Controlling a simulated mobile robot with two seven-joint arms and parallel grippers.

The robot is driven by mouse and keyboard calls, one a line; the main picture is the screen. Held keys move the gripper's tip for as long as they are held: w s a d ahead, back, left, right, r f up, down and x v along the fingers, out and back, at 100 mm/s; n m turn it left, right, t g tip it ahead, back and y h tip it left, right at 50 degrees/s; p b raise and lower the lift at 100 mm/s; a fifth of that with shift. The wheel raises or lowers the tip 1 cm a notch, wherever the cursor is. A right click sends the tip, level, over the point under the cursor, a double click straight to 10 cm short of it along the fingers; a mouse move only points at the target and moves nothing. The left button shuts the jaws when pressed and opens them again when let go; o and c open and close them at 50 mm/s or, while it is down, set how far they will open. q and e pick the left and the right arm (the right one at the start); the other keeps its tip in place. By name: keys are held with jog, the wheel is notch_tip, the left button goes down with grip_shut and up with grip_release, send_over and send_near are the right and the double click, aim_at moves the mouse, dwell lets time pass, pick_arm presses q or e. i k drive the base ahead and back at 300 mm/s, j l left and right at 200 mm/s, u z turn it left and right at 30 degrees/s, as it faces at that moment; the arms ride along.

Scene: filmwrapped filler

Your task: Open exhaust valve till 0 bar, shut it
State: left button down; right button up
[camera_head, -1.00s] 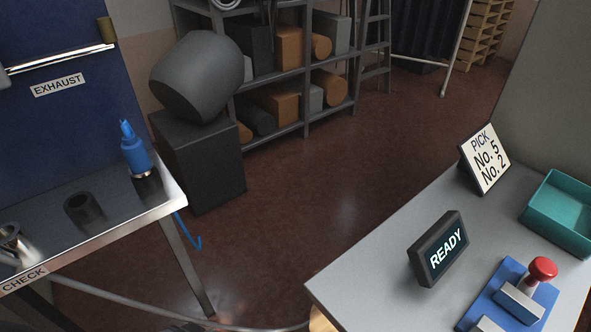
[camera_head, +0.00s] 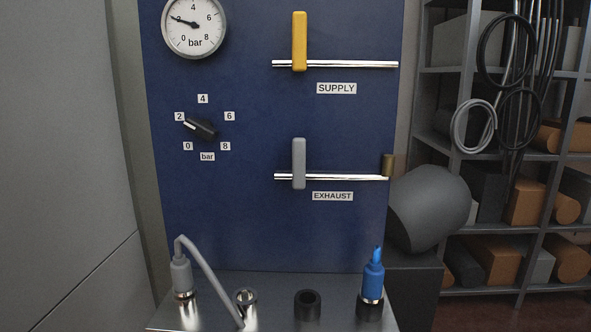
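The exhaust valve's grey lever (camera_head: 299,163) stands upright, crosswise to its thin shiny pipe (camera_head: 340,177), above the EXHAUST label (camera_head: 332,196) on the blue panel. A brass-coloured end piece (camera_head: 387,165) sits at the pipe's right end. The round pressure gauge (camera_head: 194,27) is at the panel's upper left, cut slightly by the top edge. Its needle points left and slightly up, at about 2 bar. Neither of my grippers shows in the head view.
The yellow SUPPLY lever (camera_head: 299,41) also stands upright across its pipe. The black knob (camera_head: 200,128) points towards 2. Below, a metal bench (camera_head: 270,291) carries a grey hose connector (camera_head: 181,274), a blue connector (camera_head: 373,277) and sockets. Shelves (camera_head: 480,227) stand right.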

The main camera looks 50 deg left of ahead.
aim_at(298, 145)
jog(key=j+u, duration=0.2)
jog(key=u, duration=0.15)
jog(key=k+j+u, duration=0.1)
jog(key=j+u, duration=0.4)
jog(key=u, duration=0.25)
jog(key=k+z, duration=0.3)
